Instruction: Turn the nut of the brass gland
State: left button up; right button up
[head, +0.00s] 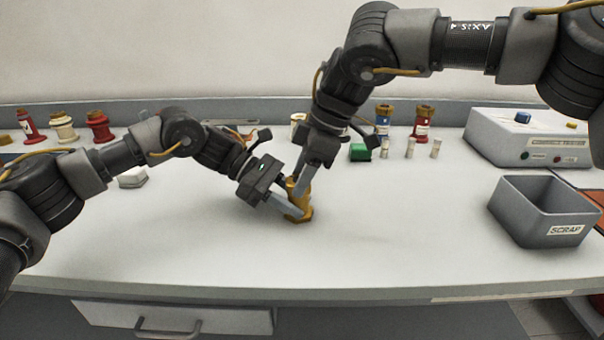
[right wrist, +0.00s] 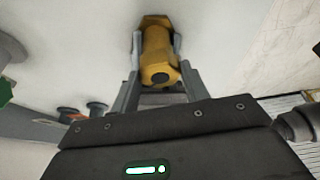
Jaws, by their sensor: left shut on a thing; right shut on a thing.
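The brass gland (head: 298,205) stands upright on the white bench in the middle of the head view. My left gripper (head: 291,208) comes in low from the left and is shut on the gland's lower part. My right gripper (head: 298,180) comes down from above and is shut on the gland's upper part, around the nut. In the right wrist view the gland (right wrist: 158,55) lies between the two fingers of my right gripper (right wrist: 157,55), with a dark hole in its near end and a wider hexagonal part at the far end. The fingers partly hide the nut.
A grey scrap bin (head: 543,212) stands at the right, with a grey control box (head: 525,135) behind it. The front of the bench is clear.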

jog(key=n+g, duration=0.1)
jog(key=n, duration=0.3)
jog(key=shift+n+g, duration=0.4)
jog(key=o, duration=1)
jog(key=v, duration=1.2)
jog(key=shift+a, duration=0.2)
jog(key=shift+r, duration=0.1)
